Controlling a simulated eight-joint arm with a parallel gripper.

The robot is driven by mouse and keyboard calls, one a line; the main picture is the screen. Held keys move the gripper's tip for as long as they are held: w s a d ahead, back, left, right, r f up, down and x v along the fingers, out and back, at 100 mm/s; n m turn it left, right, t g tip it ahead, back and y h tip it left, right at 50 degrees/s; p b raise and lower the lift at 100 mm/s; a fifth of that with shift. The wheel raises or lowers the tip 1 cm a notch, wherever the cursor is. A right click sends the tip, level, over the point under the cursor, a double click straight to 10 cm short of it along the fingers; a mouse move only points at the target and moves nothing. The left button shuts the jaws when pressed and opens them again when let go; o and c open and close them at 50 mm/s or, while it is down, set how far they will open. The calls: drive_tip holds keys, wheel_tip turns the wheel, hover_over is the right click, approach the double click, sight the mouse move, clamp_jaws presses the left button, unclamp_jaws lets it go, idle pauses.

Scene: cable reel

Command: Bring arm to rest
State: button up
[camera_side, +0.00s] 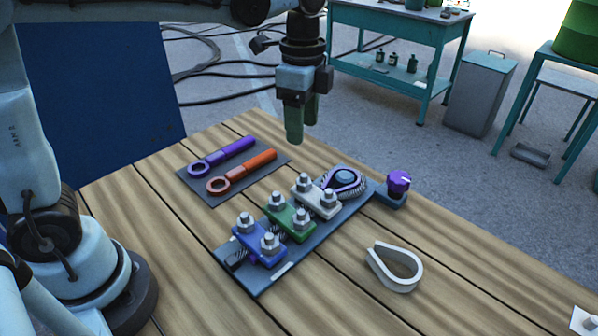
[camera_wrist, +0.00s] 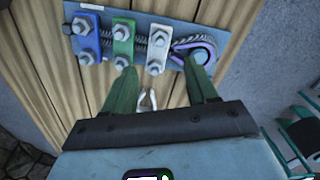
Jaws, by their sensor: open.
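My gripper (camera_side: 294,138) hangs above the wooden table, pointing down and holding nothing. In the wrist view its two green fingers (camera_wrist: 163,85) are spread apart. Below it, a dark plate (camera_side: 270,279) carries a blue clamp (camera_side: 247,236), a green clamp (camera_side: 286,213) and a white clamp (camera_side: 312,190), each with bolts and nuts. The same clamps show along the top of the wrist view. A cable (camera_side: 237,258) runs through them and loops around a purple thimble (camera_side: 345,180) at the plate's far end.
Purple (camera_side: 205,168) and orange (camera_side: 220,185) wrenches lie on a dark mat (camera_side: 213,199). A purple knob (camera_side: 399,182) stands by the plate. A loose white thimble (camera_side: 400,284) lies at right. A teal bench (camera_side: 395,28) stands behind. Space around the gripper is clear.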

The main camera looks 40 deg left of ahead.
drive_tip(key=s+a+f+n+t, duration=0.4)
drive_tip(key=s+a+n+t, duration=0.2)
drive_tip(key=s+n, duration=0.4)
drive_tip(key=n+t, duration=0.1)
drive_tip(key=n, duration=0.2)
drive_tip(key=shift+a+n, duration=0.2)
drive_tip(key=shift+n, duration=0.2)
